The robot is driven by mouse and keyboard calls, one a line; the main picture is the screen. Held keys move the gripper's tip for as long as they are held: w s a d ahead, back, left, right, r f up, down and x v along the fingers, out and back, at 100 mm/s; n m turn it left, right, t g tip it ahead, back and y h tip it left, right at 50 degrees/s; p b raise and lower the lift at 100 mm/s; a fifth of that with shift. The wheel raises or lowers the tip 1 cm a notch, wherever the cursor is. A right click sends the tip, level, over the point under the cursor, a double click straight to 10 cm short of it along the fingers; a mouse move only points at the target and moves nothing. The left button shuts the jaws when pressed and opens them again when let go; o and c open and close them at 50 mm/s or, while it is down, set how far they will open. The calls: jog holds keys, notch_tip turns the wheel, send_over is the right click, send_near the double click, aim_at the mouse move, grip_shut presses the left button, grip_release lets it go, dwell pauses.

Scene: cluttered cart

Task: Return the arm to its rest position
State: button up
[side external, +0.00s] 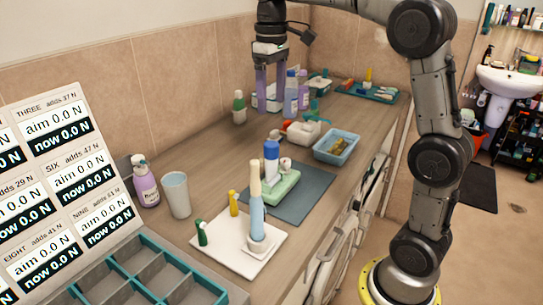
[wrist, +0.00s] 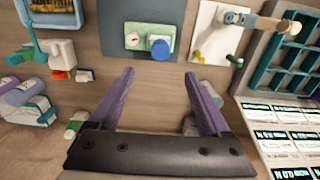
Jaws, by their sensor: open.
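My gripper (side external: 269,88) hangs pointing down over the back of the counter, near the wall. Its two purple fingers are apart with nothing between them. The wrist view shows the same gripper (wrist: 163,82) open, with bare counter between its fingertips.
A blue bin (side external: 337,146), a grey mat (side external: 312,190) and a white tray (side external: 222,247) with a blue-and-cream upright item (side external: 256,205) lie nearer. A teal compartment rack (side external: 150,262) and number board (side external: 62,175) stand at front left.

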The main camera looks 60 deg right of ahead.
jog(key=s+a+r+n+t, duration=0.1)
jog(key=s+a+r, duration=0.15)
jog(key=s, duration=0.25)
jog(key=s+a+r+t, duration=0.1)
jog(key=s+a+r, duration=0.15)
jog(key=s, duration=0.35)
jog(key=s+a+f+t, duration=0.1)
jog(key=s+f, duration=0.4)
jog(key=f, duration=0.2)
jog(key=s+a+f+m+t, duration=0.1)
jog(key=s+a+f+t, duration=0.1)
jog(key=s+f, duration=0.3)
jog(key=shift+s+a+f+t, duration=0.2)
jog(key=shift+f+t, duration=0.1)
jog(key=shift+f, duration=1.25)
